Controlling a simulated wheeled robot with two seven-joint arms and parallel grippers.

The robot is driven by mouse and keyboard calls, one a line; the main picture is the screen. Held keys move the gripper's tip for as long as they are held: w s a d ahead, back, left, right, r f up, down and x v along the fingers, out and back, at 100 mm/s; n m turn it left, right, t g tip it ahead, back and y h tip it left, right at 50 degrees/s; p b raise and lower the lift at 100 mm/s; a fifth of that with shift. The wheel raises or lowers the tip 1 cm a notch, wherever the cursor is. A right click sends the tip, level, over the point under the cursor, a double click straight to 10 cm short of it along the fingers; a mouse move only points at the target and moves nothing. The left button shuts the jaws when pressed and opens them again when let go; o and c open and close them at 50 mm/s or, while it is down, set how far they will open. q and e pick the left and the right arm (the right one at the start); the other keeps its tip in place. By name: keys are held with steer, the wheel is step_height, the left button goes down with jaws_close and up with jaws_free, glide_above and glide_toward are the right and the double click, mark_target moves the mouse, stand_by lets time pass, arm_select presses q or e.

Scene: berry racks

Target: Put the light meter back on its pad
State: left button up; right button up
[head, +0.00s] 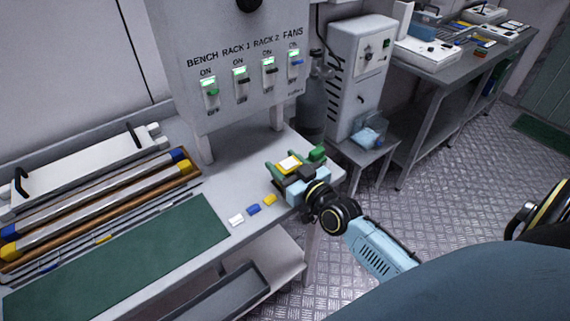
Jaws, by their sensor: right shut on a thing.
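My right gripper (291,168) is over the right end of the grey bench (225,178), close to the panel's right leg. It is shut on a small yellow thing with a pale top, which looks like the light meter (289,163). Green pieces show on both sides of it; I cannot tell whether they belong to the gripper or lie on the bench. The gripper hides the underside of the meter, so I cannot tell whether it touches the bench. I cannot pick out the meter's pad for certain. My left gripper is not in view.
White, blue and yellow small blocks (254,209) lie left of the gripper. A dark green mat (130,262) and a rack of tubes (95,205) fill the bench's left. A switch panel (240,70) stands behind. A grey cabinet (358,75) and second bench (440,75) are right.

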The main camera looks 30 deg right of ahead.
steer(key=shift+f, duration=0.1)
steer(key=o, duration=1.1)
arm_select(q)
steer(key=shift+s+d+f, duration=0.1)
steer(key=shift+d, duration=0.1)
arm_select(e)
steer(key=shift+o, duration=0.2)
steer(key=shift+s, duration=0.2)
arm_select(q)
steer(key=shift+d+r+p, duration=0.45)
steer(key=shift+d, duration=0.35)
arm_select(e)
steer(key=s, duration=1.1)
steer(key=shift+s+d, duration=0.3)
steer(key=shift+d, duration=0.15)
